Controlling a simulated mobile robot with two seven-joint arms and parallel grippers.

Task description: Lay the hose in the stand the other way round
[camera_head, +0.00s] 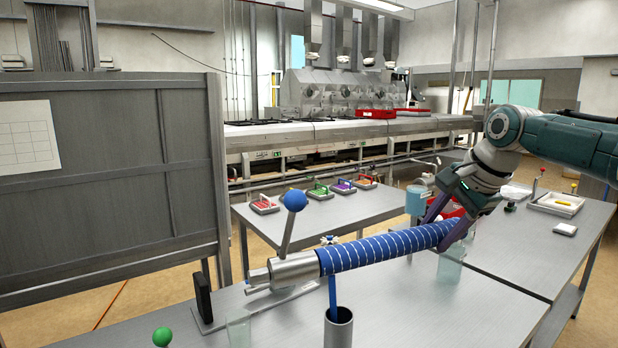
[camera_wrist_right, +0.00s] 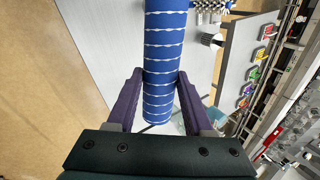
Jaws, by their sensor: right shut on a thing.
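The hose (camera_head: 385,248) is blue with white stripes. In the head view it spans from a grey metal fitting (camera_head: 292,270) at the left to my right gripper (camera_head: 449,224). My right gripper is shut on the hose near its right end. In the right wrist view the hose (camera_wrist_right: 164,45) runs between the two purple fingers (camera_wrist_right: 160,78), and its end shows below the fingertips. A clear upright support (camera_head: 450,268) is under the hose's right part, and another (camera_head: 238,328) stands at the left; I cannot tell whether the hose touches them. My left gripper is not in view.
A lever with a blue ball (camera_head: 296,200) rises beside the metal fitting. A black plate (camera_head: 203,297) stands at the left, and a dark cup (camera_head: 338,328) in front. A green ball (camera_head: 162,337) is at the front left. The front table (camera_head: 430,305) has clear room at right.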

